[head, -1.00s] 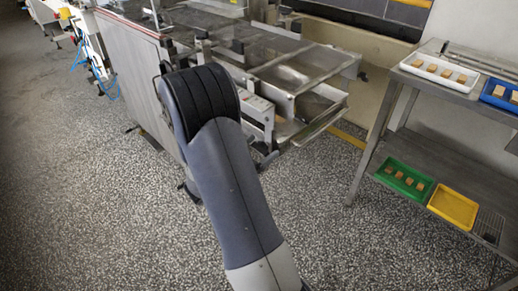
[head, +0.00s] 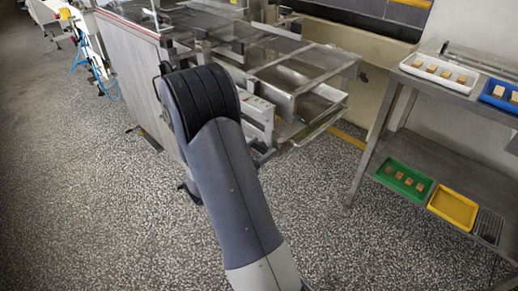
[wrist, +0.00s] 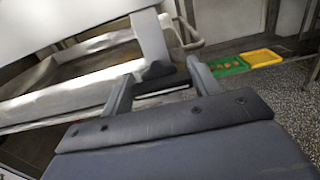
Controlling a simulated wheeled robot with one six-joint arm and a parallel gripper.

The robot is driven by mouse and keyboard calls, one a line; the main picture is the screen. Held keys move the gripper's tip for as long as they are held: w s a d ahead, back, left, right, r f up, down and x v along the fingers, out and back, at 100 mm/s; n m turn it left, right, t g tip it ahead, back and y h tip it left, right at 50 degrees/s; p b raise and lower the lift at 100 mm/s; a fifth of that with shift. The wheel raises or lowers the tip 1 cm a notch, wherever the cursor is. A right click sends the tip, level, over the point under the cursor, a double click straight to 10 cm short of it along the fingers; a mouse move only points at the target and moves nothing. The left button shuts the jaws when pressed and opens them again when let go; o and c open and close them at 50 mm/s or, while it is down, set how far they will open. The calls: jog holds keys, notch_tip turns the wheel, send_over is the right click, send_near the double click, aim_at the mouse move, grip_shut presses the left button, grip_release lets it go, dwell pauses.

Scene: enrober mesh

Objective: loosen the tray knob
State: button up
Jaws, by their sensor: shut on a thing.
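In the wrist view my gripper (wrist: 157,78) has one finger on each side of a dark knob (wrist: 156,70) and is shut on it. The knob sits at the lower end of a pale metal upright on the machine. In the head view my arm hides the gripper and the knob. The metal tray part of the machine (head: 325,62) juts out to the right of my arm, with a lower frame beneath it.
A steel shelf rack (head: 430,147) stands at the right. It carries a white tray (head: 408,69) and a blue tray (head: 487,95) above, and a green tray (head: 381,175) and a yellow tray (head: 453,207) below. Speckled floor between rack and arm is clear.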

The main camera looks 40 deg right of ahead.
jog(key=shift+r+n+p, duration=0.15)
jog(key=shift+n+p, duration=0.15)
jog(key=shift+p, duration=0.1)
jog(key=n+p, duration=0.2)
jog(key=p, duration=0.1)
jog(key=shift+w+r+n, duration=0.1)
jog(key=shift+n, duration=0.3)
jog(key=n+p, duration=0.5)
jog(key=shift+o, duration=0.2)
jog(key=n+p, duration=0.1)
jog(key=n, duration=0.1)
jog(key=n+p, duration=0.2)
jog(key=shift+w+f+n, duration=0.15)
jog(key=shift+f+n, duration=0.05)
jog(key=shift+n, duration=0.2)
jog(key=shift+f+n+p, duration=0.2)
jog(key=shift+n+p, duration=1.05)
jog(key=shift+n, duration=1.05)
jog(key=o, duration=1)
jog(key=shift+c, duration=0.2)
